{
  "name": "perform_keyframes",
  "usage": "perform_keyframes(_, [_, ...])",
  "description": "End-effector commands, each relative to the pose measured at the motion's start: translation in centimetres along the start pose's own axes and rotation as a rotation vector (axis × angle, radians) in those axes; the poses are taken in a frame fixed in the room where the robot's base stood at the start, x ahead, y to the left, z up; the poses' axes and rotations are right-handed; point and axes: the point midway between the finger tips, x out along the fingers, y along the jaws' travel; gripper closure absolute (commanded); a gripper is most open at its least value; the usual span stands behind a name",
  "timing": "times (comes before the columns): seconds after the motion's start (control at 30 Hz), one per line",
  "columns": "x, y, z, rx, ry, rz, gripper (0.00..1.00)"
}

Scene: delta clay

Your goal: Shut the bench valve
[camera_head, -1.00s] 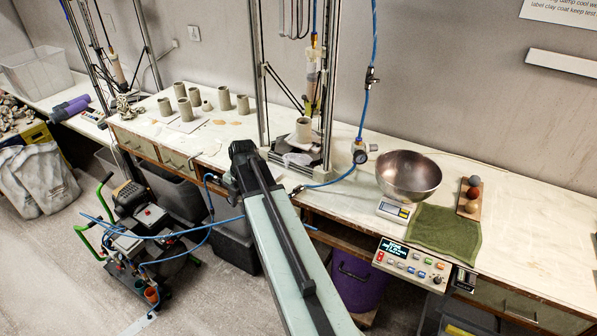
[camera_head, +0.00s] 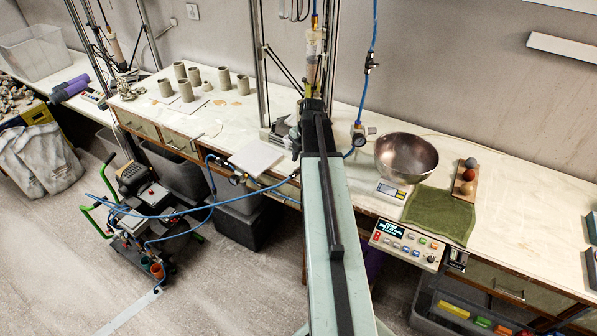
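My arm reaches from the bottom over the bench (camera_head: 500,165), and its dark end, with my gripper (camera_head: 313,104), is in front of the middle clay-printer frame. The fingers cannot be made out. A blue air hose hangs right of the frame, with a small dark in-line valve fitting (camera_head: 371,62) on it. Lower on that line, a regulator with a round gauge (camera_head: 358,138) sits just right of my arm. Another gauge fitting (camera_head: 237,180) is on the blue hose at the bench's front edge, left of my arm. I cannot tell which fitting is the bench valve, or any handle's position.
A metal bowl (camera_head: 406,156), scale (camera_head: 390,192), green cloth (camera_head: 440,213) and control box (camera_head: 407,244) stand to the right. Several clay cylinders (camera_head: 185,90) stand at left. A compressor cart (camera_head: 135,215) with blue hoses is on the floor.

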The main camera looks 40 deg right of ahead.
Motion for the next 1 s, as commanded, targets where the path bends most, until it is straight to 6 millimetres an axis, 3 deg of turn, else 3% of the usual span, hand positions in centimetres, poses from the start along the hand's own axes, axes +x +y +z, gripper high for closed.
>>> perform_keyframes(0.03, [1.9, -0.2, 0.0, 0.0, 0.0, 0.0, 0.7])
perform_keyframes(0.13, [3.1, -0.1, 0.1, 0.001, 0.0, 0.0, 0.7])
perform_keyframes(0.47, [3.2, 0.0, 0.1, 0.001, 0.0, 0.0, 0.7])
perform_keyframes(0.57, [3.2, 0.0, 0.1, 0.001, 0.0, 0.0, 0.97])
perform_keyframes(0.6, [3.2, 0.0, 0.1, 0.001, 0.0, 0.0, 1.0])
perform_keyframes(1.0, [3.2, -0.1, 0.1, 0.042, 0.0, 0.0, 1.0])
